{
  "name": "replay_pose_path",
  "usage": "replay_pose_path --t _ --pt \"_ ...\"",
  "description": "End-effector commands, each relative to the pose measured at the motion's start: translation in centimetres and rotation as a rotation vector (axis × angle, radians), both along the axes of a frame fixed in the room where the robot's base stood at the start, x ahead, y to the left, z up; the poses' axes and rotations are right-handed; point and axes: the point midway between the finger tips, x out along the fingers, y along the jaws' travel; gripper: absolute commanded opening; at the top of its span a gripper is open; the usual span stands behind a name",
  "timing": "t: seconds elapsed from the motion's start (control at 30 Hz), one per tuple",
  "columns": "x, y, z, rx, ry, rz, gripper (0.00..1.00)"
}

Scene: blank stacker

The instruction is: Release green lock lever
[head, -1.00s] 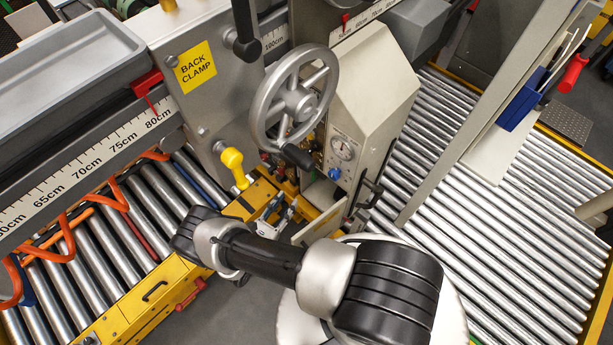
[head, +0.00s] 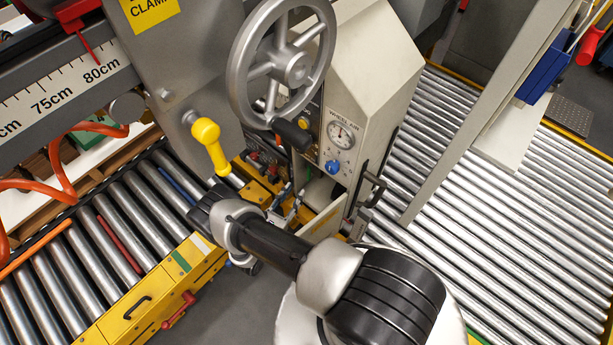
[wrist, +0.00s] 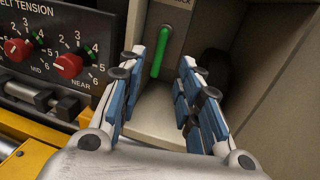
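The green lock lever (wrist: 161,52) shows in the wrist view, hanging from a grey plate inside a beige recess, with its lower end pointing down and slightly left. My gripper (wrist: 161,75) is open, with its two blue-padded fingers apart on either side of the lever in the picture. Nothing is between the pads that I can see touching them. The gap in depth between fingertips and lever is hard to judge. In the head view the lever cannot be made out, and my gripper is small and partly hidden by my arm near the yellow frame.
A panel with red knobs (wrist: 68,66) is left of my gripper in the wrist view. The recess wall (wrist: 276,70) is close on the right. In the head view a handwheel (head: 281,65), a yellow-knobbed lever (head: 210,144) and a beige cabinet (head: 372,75) stand around my arm.

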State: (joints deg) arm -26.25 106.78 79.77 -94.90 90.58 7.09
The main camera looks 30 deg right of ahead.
Motion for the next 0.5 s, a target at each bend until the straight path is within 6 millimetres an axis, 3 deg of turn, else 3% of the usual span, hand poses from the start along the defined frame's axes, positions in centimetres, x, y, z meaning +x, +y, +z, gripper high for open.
replay_pose_path --t 0.03,0.3,0.5 --pt "0.5 -1.3 -0.1 0.000 0.000 -0.008 0.32" --pt "3.3 -5.8 -0.2 0.001 0.001 -0.005 0.32" --pt "4.5 -7.5 -0.1 0.000 0.001 -0.001 0.32"
